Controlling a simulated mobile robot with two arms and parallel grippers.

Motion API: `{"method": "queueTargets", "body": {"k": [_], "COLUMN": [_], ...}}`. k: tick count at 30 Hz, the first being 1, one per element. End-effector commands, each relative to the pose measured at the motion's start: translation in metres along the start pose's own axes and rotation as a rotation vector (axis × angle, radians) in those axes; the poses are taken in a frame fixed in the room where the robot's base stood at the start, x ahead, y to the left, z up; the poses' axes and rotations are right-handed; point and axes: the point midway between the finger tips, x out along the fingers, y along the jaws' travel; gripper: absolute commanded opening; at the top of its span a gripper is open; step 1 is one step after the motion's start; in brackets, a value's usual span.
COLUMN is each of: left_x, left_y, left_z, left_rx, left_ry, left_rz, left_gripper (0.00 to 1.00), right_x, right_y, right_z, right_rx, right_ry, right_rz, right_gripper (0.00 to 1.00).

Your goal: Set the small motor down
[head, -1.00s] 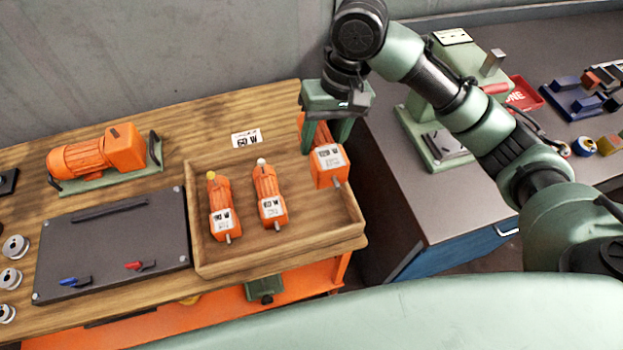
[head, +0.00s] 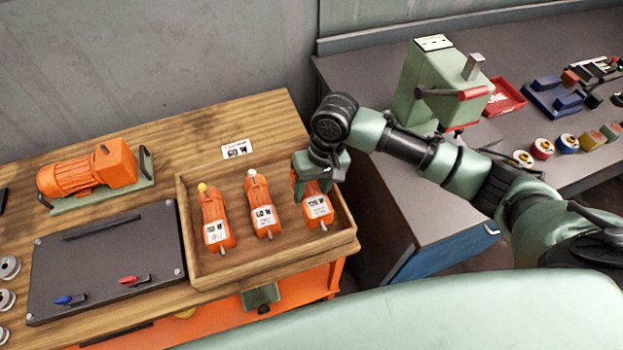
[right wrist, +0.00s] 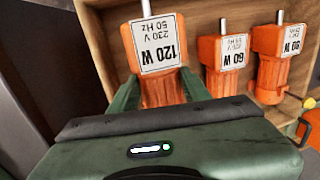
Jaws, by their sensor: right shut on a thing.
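The small orange motor labelled 120 W (head: 318,212) is at the right side of the wooden tray (head: 268,267). It also shows in the right wrist view (right wrist: 160,55), between the green fingers. My right gripper (head: 312,186) is shut on this motor from above. The motor is down inside the tray; whether it touches the tray floor is hidden. Two more small orange motors lie in the tray to its left: the 60 W one (head: 262,205) and the 90 W one (head: 214,218). My left gripper is not in view.
A large orange motor (head: 88,172) on a green base stands at the left of the wooden bench. A dark plate (head: 105,255) with a blue and a red handle lies in front of it. A green press (head: 440,90) stands on the grey counter at right.

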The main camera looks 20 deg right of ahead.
Motion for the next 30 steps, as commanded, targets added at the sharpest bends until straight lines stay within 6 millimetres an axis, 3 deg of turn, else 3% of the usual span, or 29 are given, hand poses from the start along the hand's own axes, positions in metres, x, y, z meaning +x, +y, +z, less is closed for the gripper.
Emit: {"method": "queueTargets", "body": {"k": [12, 24, 25, 27, 30], "left_x": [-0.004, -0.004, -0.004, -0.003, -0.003], "left_y": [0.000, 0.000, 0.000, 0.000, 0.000], "left_z": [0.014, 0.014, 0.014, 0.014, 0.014], "left_rx": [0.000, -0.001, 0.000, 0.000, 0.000], "left_ry": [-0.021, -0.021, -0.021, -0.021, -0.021], "left_rz": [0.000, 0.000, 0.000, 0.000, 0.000], "left_gripper": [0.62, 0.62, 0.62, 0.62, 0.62], "right_x": [0.038, 0.042, 0.045, 0.045, 0.045], "right_y": [0.006, 0.007, 0.009, 0.009, 0.009], "right_z": [-0.001, -0.002, 0.000, 0.000, 0.000], "right_rx": [-0.001, -0.002, -0.001, -0.001, -0.001], "right_ry": [0.005, 0.005, 0.000, 0.001, 0.001], "right_rz": [-0.004, -0.004, 0.000, 0.000, 0.000], "right_gripper": [0.00, 0.00, 0.50, 0.69, 0.69]}}
